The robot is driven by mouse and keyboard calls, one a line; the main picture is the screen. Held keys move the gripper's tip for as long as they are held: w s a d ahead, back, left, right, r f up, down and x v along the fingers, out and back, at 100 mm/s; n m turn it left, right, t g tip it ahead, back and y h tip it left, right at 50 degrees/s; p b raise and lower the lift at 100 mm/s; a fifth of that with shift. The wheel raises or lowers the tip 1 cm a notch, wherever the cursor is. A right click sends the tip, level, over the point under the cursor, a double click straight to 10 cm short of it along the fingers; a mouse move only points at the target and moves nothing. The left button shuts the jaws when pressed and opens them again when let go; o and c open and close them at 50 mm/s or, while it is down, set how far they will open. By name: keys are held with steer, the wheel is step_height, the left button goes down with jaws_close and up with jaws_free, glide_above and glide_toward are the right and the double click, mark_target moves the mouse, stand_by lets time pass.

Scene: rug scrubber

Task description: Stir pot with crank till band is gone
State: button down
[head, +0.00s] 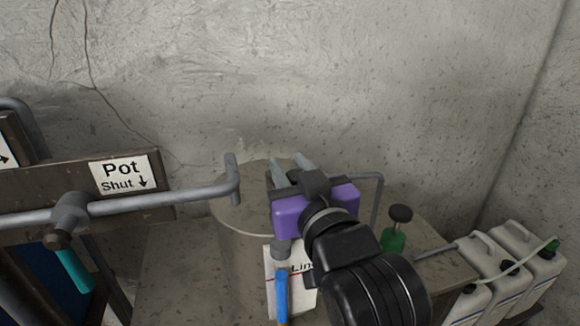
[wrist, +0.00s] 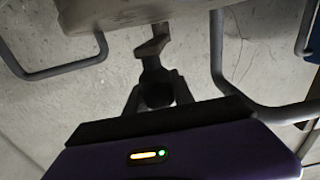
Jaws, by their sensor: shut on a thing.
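The pot (head: 238,218) is a grey, stone-like cylinder with a round top, left of and behind my gripper (head: 291,166). My gripper, with a purple body, reaches over the pot's right side. In the wrist view my gripper (wrist: 157,96) is shut on a dark upright knob, which looks like the handle of the crank (wrist: 153,70). A grey arm runs from the knob to the top of the picture. In the head view my gripper hides most of the crank. I cannot see a band; the inside of the pot does not show.
A grey pipe (head: 165,197) ends over the pot's left edge, under a "Pot Shut" sign (head: 122,174). A teal handle (head: 75,271) hangs below it. A blue handle (head: 282,296) hangs before a partly hidden white label (head: 301,292). White jugs (head: 500,250) and a green-based knob (head: 394,238) stand right.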

steer(key=c, duration=1.1)
jaws_free()
steer(key=shift+b+v, duration=0.6)
steer(key=shift+v, duration=3.25)
